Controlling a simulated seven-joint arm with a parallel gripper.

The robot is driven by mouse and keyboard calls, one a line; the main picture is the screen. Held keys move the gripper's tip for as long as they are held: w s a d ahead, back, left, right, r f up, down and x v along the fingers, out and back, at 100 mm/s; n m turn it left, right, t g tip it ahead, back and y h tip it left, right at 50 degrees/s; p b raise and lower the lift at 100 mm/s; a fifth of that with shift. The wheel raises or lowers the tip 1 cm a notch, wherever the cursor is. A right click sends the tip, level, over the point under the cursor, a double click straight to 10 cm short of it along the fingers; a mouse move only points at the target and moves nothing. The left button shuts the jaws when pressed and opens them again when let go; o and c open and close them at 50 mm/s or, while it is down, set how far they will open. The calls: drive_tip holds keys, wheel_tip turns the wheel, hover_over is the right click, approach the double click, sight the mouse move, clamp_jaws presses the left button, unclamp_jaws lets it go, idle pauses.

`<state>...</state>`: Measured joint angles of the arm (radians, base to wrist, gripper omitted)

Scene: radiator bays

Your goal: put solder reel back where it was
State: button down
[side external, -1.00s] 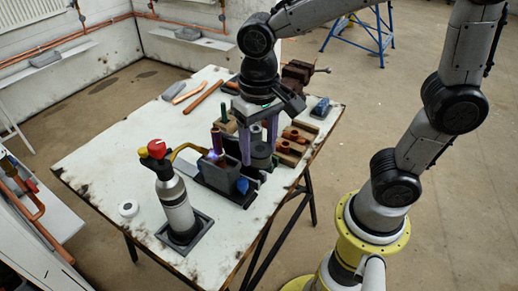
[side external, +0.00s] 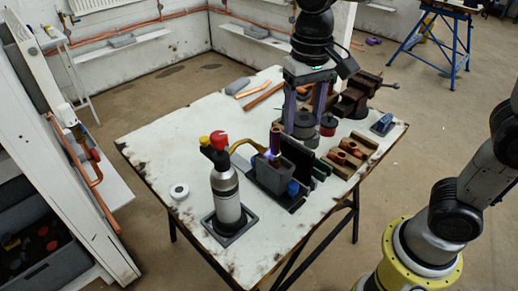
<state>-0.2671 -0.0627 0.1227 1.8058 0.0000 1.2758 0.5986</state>
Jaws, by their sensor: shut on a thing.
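My gripper (side external: 304,112) points down over the back half of the white table, its two purple fingers on either side of a grey reel-like cylinder (side external: 303,125). It is shut on this cylinder, which I take to be the solder reel. The fingers hide part of its sides. I cannot tell whether its underside touches anything. A dark rack with upright plates (side external: 311,171) stands in front of it. No empty spot for the reel can be made out clearly.
A gas torch (side external: 227,195) stands front left, its glowing tip near an upright copper piece (side external: 275,139) by a grey box (side external: 272,174). A red-and-black tin (side external: 328,125), wooden blocks with copper fittings (side external: 350,152) and a vise (side external: 362,92) lie right.

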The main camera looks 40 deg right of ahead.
drive_tip(key=w+d+n, duration=0.1)
drive_tip(key=w+d, duration=0.3)
drive_tip(key=w, duration=0.3)
drive_tip(key=w+d+f, duration=0.1)
drive_tip(key=w+d, duration=0.3)
drive_tip(key=w, duration=0.3)
drive_tip(key=w+d+n, duration=0.1)
drive_tip(key=w+d, duration=0.3)
drive_tip(key=w, duration=0.3)
drive_tip(key=f, duration=2.1)
drive_tip(key=shift+s+a, duration=0.15)
drive_tip(key=shift+a, duration=0.2)
drive_tip(key=shift+f, duration=2.3)
drive_tip(key=shift+f, duration=0.15)
drive_tip(key=shift+c, duration=0.6)
unclamp_jaws()
wheel_tip(320, 180, up, 12)
